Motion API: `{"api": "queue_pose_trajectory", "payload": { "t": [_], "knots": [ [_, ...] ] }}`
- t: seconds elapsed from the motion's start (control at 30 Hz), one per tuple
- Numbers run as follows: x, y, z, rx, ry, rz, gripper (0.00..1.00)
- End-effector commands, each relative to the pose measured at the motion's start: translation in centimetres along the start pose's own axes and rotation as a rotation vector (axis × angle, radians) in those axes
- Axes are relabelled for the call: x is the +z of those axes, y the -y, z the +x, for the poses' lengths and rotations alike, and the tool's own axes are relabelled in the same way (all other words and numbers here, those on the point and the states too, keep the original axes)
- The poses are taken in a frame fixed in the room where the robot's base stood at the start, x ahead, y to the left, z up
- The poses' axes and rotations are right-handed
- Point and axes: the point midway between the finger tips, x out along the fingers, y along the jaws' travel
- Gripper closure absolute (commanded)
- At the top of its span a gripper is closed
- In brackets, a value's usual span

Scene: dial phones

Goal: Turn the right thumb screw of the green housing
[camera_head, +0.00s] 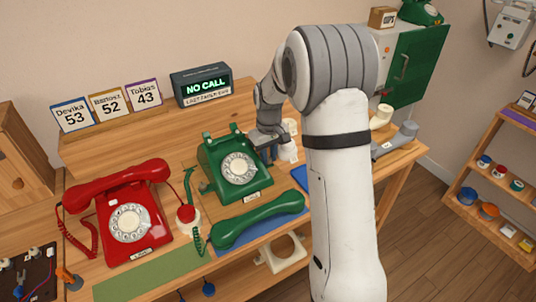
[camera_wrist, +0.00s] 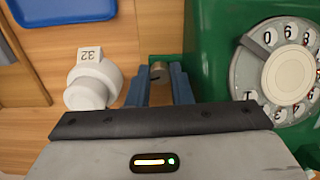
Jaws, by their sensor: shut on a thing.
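The green housing (camera_head: 215,160) is the body of a green dial phone, standing upright on the bench; its side and dial also show in the wrist view (camera_wrist: 205,60). The right thumb screw (camera_wrist: 159,71) is a small brass-coloured knob beside the housing's side. My gripper (camera_wrist: 160,82) has blue fingers, one on each side of the screw, and is shut on it. In the head view my gripper (camera_head: 266,140) is at the housing's right side, and the screw is hidden there.
A white stepped piece marked 32 (camera_wrist: 90,82) stands close beside my fingers. The green handset (camera_head: 258,220) lies in front of the housing. A red phone (camera_head: 128,215) stands to the left. A "NO CALL" display (camera_head: 203,86) and name cards are behind.

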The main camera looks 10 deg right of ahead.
Motion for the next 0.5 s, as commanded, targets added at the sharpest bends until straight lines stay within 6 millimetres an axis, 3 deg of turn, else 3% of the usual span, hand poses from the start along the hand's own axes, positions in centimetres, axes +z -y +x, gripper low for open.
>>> {"api": "queue_pose_trajectory", "payload": {
  "t": [0.5],
  "knots": [
    [0.0,0.02,-0.08,-0.001,0.0,-0.489,1.0]
  ]
}}
